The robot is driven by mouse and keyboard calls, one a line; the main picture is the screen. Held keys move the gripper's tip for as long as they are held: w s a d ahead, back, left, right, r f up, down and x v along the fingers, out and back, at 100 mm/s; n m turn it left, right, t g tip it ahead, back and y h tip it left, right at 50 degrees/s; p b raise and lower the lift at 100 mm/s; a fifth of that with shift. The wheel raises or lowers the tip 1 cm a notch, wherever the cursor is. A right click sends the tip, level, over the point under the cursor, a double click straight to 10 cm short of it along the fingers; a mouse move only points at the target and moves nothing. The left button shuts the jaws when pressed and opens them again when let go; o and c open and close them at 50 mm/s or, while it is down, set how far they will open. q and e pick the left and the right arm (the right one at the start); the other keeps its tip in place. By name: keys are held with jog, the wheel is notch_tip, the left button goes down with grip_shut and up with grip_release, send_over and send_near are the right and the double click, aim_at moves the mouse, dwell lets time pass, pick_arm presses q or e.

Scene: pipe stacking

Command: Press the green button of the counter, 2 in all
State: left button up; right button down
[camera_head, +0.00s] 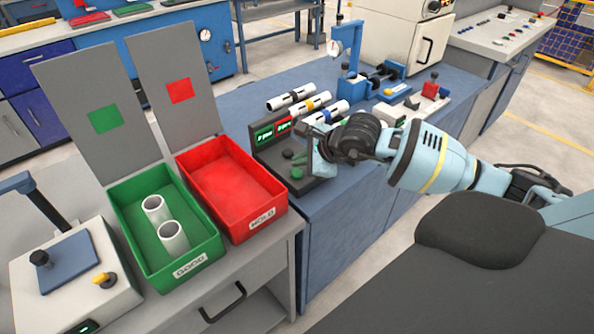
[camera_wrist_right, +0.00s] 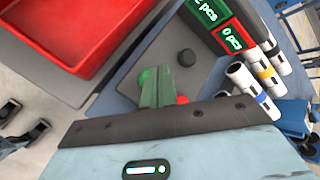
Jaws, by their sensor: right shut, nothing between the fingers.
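The counter (camera_head: 277,158) stands on the blue bench, with a green display and a red display. Its green button (camera_head: 297,173) is at the front; in the right wrist view the green button (camera_wrist_right: 146,76) shows just left of the fingertips, partly covered by them. A red button (camera_wrist_right: 182,99) is mostly hidden behind the fingers, and a dark button (camera_wrist_right: 186,57) lies beyond. My right gripper (camera_head: 314,168) is shut and empty, low over the counter; whether it touches the button I cannot tell. My left gripper is not in view.
A green GOOD box (camera_head: 128,226) holds two white pipes (camera_head: 164,222). A red HOLD box (camera_head: 216,176) is empty. Several white pipes (camera_head: 290,97) with coloured bands lie behind the counter. A blue gauge stand (camera_head: 350,75) rises farther back.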

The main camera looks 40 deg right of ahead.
aim_at(301, 173)
notch_tip(301, 173, up, 3)
jog(key=shift+r+p, duration=0.2)
jog(key=shift+p, duration=0.45)
jog(key=shift+r+p, duration=0.3)
jog(key=shift+r, duration=0.35)
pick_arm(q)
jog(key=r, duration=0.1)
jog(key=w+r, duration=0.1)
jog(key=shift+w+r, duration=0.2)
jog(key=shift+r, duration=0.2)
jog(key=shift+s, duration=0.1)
pick_arm(e)
jog(key=shift+f, duration=0.1)
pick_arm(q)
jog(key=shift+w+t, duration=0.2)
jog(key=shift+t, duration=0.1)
